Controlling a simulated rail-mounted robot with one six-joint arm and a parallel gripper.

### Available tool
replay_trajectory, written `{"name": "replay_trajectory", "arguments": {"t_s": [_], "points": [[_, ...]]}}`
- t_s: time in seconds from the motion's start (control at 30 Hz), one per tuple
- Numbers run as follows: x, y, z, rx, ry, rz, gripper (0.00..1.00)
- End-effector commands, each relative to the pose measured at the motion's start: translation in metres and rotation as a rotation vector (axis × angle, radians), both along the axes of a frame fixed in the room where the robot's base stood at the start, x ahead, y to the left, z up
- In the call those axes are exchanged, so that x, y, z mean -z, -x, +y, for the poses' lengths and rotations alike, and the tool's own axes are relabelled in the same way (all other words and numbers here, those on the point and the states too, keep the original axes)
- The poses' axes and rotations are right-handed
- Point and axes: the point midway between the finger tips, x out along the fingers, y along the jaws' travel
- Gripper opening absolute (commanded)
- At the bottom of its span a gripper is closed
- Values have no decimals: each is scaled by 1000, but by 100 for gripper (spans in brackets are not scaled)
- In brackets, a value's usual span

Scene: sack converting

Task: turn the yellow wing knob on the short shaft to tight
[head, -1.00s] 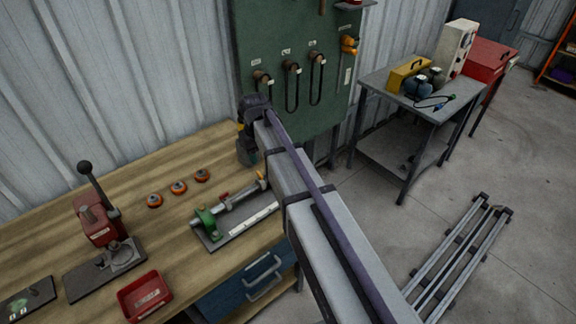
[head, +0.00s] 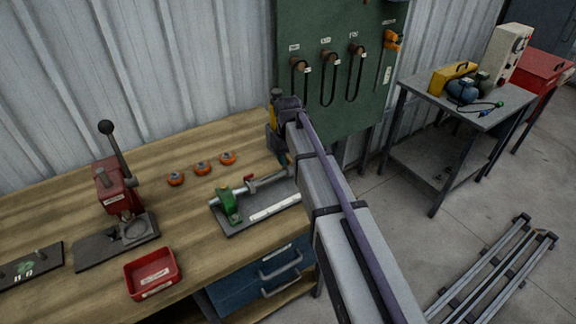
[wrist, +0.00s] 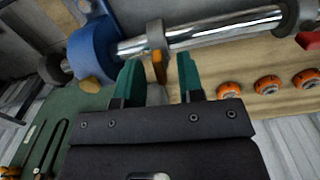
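In the wrist view a yellow-orange wing knob (wrist: 159,68) hangs below a grey collar (wrist: 156,36) on a bright metal shaft (wrist: 215,30). A blue bracket (wrist: 93,45) holds the shaft's left end. My gripper (wrist: 160,72) is open, with one teal finger on each side of the knob. A gap shows on both sides, so it is not gripped. In the head view my gripper is mostly hidden behind my arm at the right end of the shaft fixture. The fixture's green bracket (head: 229,205) shows there, but the yellow knob does not.
A red lever (head: 250,178) stands on the fixture. Three orange rings (head: 200,169) lie behind it on the bench (head: 60,210). A red press (head: 118,190) and red tray (head: 152,272) are to the left. A green tool board (head: 335,60) rises close behind my gripper.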

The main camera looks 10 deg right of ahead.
Motion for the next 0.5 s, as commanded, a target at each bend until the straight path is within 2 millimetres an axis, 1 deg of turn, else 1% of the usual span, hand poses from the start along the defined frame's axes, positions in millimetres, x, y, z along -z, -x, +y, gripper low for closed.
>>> {"name": "replay_trajectory", "arguments": {"t_s": [0.17,0.5], "points": [[-2,0,0,0,0,0,35],[-2,0,0,0,0,0,3]]}}
